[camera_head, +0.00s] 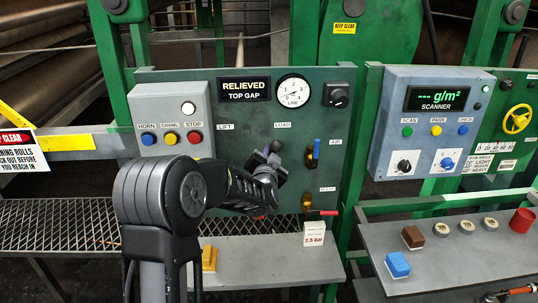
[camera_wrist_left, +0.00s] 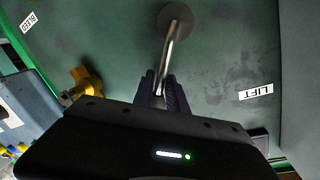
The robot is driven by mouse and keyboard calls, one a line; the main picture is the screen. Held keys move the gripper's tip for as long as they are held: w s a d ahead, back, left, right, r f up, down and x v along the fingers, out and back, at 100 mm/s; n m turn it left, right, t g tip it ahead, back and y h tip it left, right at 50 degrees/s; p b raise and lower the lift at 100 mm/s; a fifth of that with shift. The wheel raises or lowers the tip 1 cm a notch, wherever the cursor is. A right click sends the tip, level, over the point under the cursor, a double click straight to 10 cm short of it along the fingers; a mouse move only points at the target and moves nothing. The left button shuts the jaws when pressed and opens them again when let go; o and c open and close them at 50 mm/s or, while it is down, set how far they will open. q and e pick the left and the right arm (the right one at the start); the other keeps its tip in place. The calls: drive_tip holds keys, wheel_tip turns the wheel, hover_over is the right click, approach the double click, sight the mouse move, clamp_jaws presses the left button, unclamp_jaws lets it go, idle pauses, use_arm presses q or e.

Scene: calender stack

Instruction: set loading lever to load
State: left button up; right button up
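The loading lever shows in the left wrist view as a bare metal rod (camera_wrist_left: 170,48) on a round grey hub. Its far end lies between the two dark purple fingers of my left gripper (camera_wrist_left: 162,86), which appear shut on it. In the head view my left gripper (camera_head: 268,160) is at the green panel, just below the LOAD label (camera_head: 283,125). The LIFT label (camera_head: 225,126) is farther left. A dark knob (camera_head: 276,146) shows at the fingers. The hub is hidden by my arm in the head view.
A blue-handled AIR valve (camera_head: 316,150) is close right of the gripper. A yellow BLEED valve (camera_head: 307,201) is below it. The grey button box (camera_head: 171,118) is at left and the scanner box (camera_head: 425,130) at right. A grey shelf (camera_head: 265,262) is below.

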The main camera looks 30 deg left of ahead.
use_arm(q)
drive_tip(key=o, duration=0.3)
drive_tip(key=shift+w+d+r, duration=0.15)
drive_tip(key=shift+d+r, duration=0.05)
drive_tip(key=shift+d, duration=0.1)
drive_tip(key=shift+f, duration=0.1)
drive_tip(key=shift+a+f, duration=0.1)
drive_tip(key=b+v, duration=0.1)
drive_tip(key=v, duration=0.7)
drive_tip(key=shift+b, duration=0.3)
